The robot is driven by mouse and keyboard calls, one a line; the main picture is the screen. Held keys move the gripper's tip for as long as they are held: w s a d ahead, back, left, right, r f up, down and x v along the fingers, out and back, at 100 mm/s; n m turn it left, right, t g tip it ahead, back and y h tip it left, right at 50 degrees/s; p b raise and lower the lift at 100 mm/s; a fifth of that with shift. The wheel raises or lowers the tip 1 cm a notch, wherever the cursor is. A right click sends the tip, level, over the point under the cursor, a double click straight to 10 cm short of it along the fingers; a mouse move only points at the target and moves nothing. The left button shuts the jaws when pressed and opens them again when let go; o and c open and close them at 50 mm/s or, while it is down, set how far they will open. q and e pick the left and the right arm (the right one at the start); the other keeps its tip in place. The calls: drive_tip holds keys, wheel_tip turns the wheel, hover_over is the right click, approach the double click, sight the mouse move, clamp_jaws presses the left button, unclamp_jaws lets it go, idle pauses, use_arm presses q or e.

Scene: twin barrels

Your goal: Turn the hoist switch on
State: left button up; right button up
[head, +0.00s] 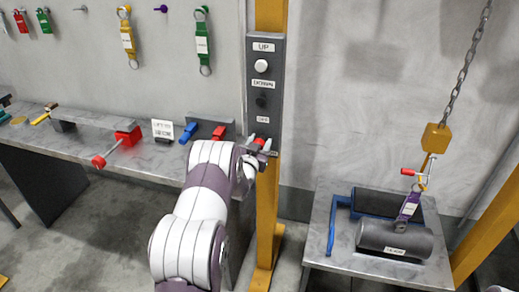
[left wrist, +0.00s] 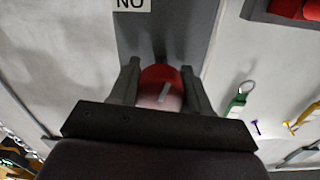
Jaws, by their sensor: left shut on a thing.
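A tall grey control panel (head: 279,100) is fixed to the yellow post. It carries a white button under an "UP" label, a dark button lower down, and a red rotary switch (head: 260,141) at its lower end. My left gripper (head: 262,146) is at this switch. In the left wrist view, the red switch knob (left wrist: 160,88) sits between the two fingers of my left gripper (left wrist: 157,92), which are shut on it. A pale line on the knob is slightly slanted. An inverted "ON" label (left wrist: 131,4) shows beyond it. My right gripper is not in view.
A workbench (head: 160,160) with red and blue tools stands at the left. At the right, a hoist chain (head: 465,65) with a yellow hook block (head: 436,138) hangs over a table (head: 318,235) bearing two dark barrels (head: 375,236). Tagged slings hang on the wall.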

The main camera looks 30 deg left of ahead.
use_arm(q)
drive_tip(key=m+b, duration=0.4)
drive_tip(key=b, duration=0.1)
drive_tip(key=m+b, duration=0.4)
drive_tip(key=b, duration=0.1)
drive_tip(key=m+b, duration=0.4)
drive_tip(key=b, duration=0.1)
drive_tip(key=shift+f+m, duration=0.25)
drive_tip(key=shift+m, duration=0.15)
drive_tip(key=shift+r+m+b, duration=0.15)
drive_tip(key=shift+m+b, duration=0.65)
drive_tip(key=shift+b, duration=0.3)
drive_tip(key=shift+d, duration=0.1)
drive_tip(key=o, duration=1)
drive_tip(key=b+v, duration=0.1)
drive_tip(key=v, duration=1.1)
drive_tip(key=shift+s+d+r, duration=0.15)
drive_tip(key=shift+s+d, duration=0.1)
drive_tip(key=shift+s, duration=0.05)
